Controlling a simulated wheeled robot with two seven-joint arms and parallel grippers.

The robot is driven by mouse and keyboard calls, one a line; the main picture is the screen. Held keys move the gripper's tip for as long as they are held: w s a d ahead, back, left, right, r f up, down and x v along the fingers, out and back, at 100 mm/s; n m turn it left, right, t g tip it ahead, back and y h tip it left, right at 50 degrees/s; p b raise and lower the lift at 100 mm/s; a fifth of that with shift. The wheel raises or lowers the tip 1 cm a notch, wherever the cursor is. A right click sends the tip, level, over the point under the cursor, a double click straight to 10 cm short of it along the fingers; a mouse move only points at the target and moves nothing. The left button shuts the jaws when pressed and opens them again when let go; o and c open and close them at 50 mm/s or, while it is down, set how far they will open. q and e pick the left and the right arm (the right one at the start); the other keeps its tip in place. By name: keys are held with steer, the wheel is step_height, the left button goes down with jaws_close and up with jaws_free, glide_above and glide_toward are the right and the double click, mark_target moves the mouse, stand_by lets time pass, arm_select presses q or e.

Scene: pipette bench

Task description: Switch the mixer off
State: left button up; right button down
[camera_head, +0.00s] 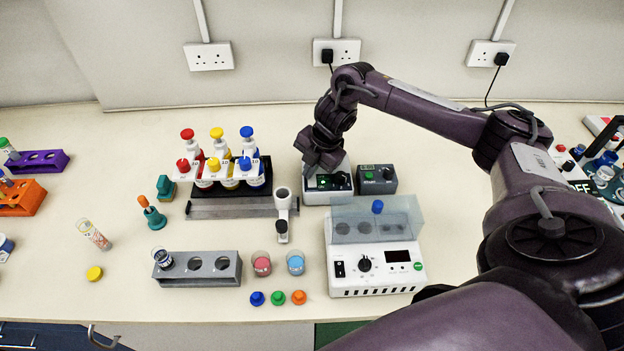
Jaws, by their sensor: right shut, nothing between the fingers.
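My right gripper (311,176) is shut and empty. It points down over the left side of a small white device with a dark top (330,184), where green marks show. This may be the mixer; I cannot tell for sure. The gripper hides part of its top, and I cannot tell whether the fingertips touch it. Close on its right stands a dark grey box (377,180) with a knob and a small green light. My left gripper is not in view.
A white block unit (375,268) with a clear lid, switch and knob stands in front. A bottle rack (228,203) and a pipette-like white holder (283,205) stand left. A grey tube rack (198,268) and two small cups are nearer.

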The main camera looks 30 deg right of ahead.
steer(key=shift+f, duration=0.2)
steer(key=shift+r, duration=0.1)
step_height(320, 180, up, 5)
steer(key=p, duration=0.4)
steer(key=shift+r+p, duration=0.2)
steer(key=shift+p, duration=0.2)
steer(key=shift+f, duration=0.1)
steer(key=shift+s+f, duration=0.1)
